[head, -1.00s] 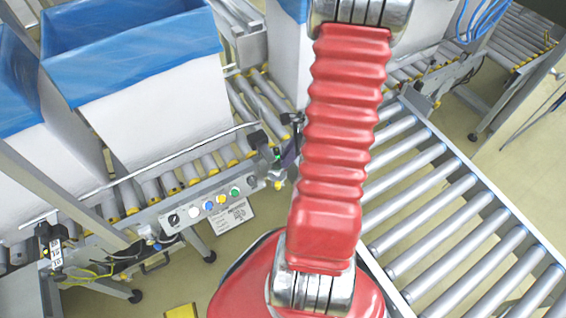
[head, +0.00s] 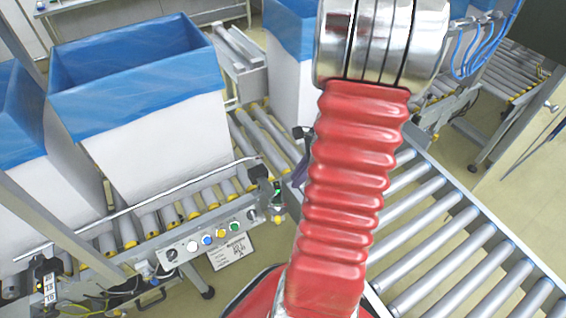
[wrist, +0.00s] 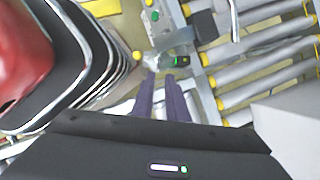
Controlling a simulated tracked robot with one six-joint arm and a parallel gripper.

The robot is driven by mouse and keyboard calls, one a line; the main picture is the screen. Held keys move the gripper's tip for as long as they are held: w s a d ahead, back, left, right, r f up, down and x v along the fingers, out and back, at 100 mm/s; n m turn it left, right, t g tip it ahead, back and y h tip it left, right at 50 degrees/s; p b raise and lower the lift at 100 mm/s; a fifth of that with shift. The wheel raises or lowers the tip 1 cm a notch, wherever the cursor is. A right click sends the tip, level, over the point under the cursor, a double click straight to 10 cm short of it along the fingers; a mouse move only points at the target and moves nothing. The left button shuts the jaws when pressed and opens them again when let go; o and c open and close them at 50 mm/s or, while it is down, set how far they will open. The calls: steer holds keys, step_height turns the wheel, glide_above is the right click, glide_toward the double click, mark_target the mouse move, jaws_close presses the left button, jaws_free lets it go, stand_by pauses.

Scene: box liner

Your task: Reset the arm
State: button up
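My red arm with silver joint rings fills the middle of the head view. My gripper (wrist: 161,78) shows in the wrist view as two slim purple-grey fingers pointing away, with a narrow gap between them and nothing held. In the head view only a small dark purple part of my gripper (head: 301,170) shows, left of the arm; the rest is hidden behind it. The gripper is in the air near the end of the control panel.
A white box with a blue liner (head: 150,150) stands on a roller conveyor (head: 150,225) at left, with other boxes beside and behind. A control panel (head: 205,240) with coloured buttons is in front. Another roller conveyor (head: 450,240) lies at right. Bare floor (head: 455,150) shows beyond it.

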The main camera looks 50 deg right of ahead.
stand_by(0.4)
steer(key=a+r+n+t+h, duration=0.1)
steer(key=a+r+n, duration=1)
steer(key=a+n, duration=0.2)
steer(key=a+r+n+t+h, duration=0.1)
steer(key=a+r+n+h, duration=0.1)
steer(key=a+r+n, duration=1)
steer(key=a+n, duration=0.2)
steer(key=a, duration=0.2)
steer(key=shift+w+a+r, duration=0.15)
steer(key=shift+a+r, duration=0.15)
steer(key=shift+a, duration=0.1)
